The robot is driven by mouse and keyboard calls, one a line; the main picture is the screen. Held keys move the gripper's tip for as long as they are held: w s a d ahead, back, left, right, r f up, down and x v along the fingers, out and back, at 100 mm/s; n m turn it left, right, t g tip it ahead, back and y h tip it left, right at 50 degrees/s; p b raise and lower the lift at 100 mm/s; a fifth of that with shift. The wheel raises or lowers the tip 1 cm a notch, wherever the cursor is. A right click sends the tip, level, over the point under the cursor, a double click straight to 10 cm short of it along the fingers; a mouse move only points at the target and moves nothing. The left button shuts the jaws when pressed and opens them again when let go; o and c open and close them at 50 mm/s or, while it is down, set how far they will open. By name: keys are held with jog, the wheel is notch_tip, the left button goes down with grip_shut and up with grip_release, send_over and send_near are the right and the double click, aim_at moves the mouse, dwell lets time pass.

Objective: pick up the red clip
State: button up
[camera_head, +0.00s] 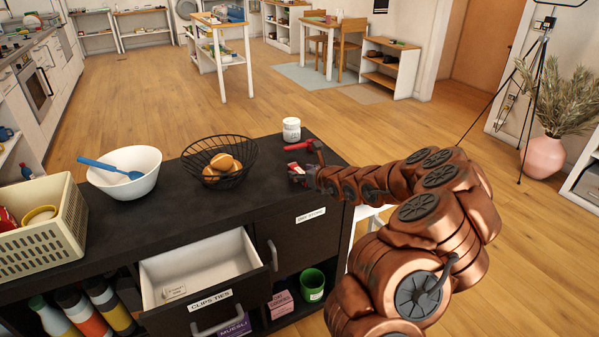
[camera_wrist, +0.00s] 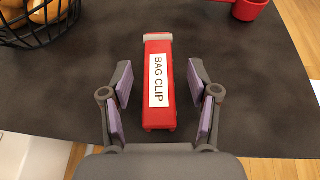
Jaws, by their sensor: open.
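The red clip (camera_wrist: 158,108), with a white label reading "BAG CLIP", lies on the dark countertop in the wrist view, its long side pointing away from me. My gripper (camera_wrist: 160,92) is open, with one finger on each side of the clip and a gap to both. Whether the fingers are at the clip's height cannot be told. In the head view my gripper (camera_head: 301,176) is at the right end of the counter, and the clip is mostly hidden there by the gripper and arm.
A wire basket of buns (camera_head: 219,161) stands left of my gripper. A white jar (camera_head: 291,130) and a red scoop (camera_wrist: 248,9) are beyond the clip. A white bowl (camera_head: 140,160) with a blue spoon is further left. An open drawer (camera_head: 200,262) labelled "CLIPS TIES" juts out at the front.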

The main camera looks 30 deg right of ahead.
jog(key=shift+w+a+f, duration=0.1)
jog(key=shift+w+f, duration=0.15)
jog(key=shift+w, duration=0.45)
jog(key=c, duration=1)
jog(key=shift+o, duration=0.2)
jog(key=shift+r, duration=0.1)
